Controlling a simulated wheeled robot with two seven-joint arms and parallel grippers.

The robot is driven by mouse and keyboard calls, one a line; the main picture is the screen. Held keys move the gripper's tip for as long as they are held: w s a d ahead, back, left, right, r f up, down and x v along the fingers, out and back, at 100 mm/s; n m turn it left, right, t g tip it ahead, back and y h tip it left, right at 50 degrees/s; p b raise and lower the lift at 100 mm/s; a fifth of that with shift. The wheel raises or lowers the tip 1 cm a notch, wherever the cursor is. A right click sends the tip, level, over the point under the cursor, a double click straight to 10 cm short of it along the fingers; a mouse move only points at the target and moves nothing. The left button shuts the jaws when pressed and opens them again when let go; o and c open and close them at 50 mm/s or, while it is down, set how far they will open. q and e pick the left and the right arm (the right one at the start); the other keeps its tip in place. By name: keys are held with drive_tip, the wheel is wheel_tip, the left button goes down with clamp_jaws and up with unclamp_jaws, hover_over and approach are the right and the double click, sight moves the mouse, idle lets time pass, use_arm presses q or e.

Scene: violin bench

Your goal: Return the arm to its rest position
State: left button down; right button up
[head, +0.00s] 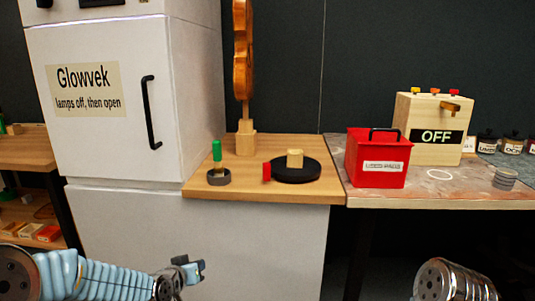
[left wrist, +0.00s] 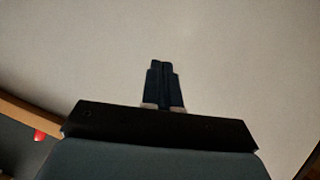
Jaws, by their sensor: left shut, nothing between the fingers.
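My left gripper (head: 190,270) is at the lower left of the head view, low in front of the white cabinet and below the wooden worktop. In the left wrist view its dark fingers (left wrist: 165,84) are together with nothing between them, in front of a plain pale surface. My left arm comes in from the lower left in a light blue ribbed sleeve. Part of my right arm shows at the lower right edge of the head view; its gripper is out of view.
A wooden worktop (head: 270,189) carries a violin on a stand (head: 246,138), a green-handled tool in a grey dish (head: 218,178) and a black disc (head: 297,170). To the right are a red box (head: 361,164) and an OFF-marked wooden box (head: 402,113). A white cabinet (head: 110,150) stands left.

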use_arm(q)
drive_tip(key=s+d+f+g, duration=0.2)
drive_tip(key=s+f, duration=0.2)
drive_tip(key=f, duration=0.3)
drive_tip(key=s+d+f+g, duration=0.1)
drive_tip(key=s+f+g, duration=0.1)
drive_tip(key=s+f, duration=0.35)
drive_tip(key=s+d+f+g, duration=0.2)
drive_tip(key=s+f+g, duration=0.1)
drive_tip(key=s+f, duration=0.5)
drive_tip(key=s+d+f+g, duration=0.3)
drive_tip(key=s+f, duration=0.5)
drive_tip(key=s, duration=0.5)
drive_tip(key=shift+s+n+g+h+p, duration=0.3)
drive_tip(key=shift+n+g+h+p, duration=0.1)
drive_tip(key=shift+g, duration=0.2)
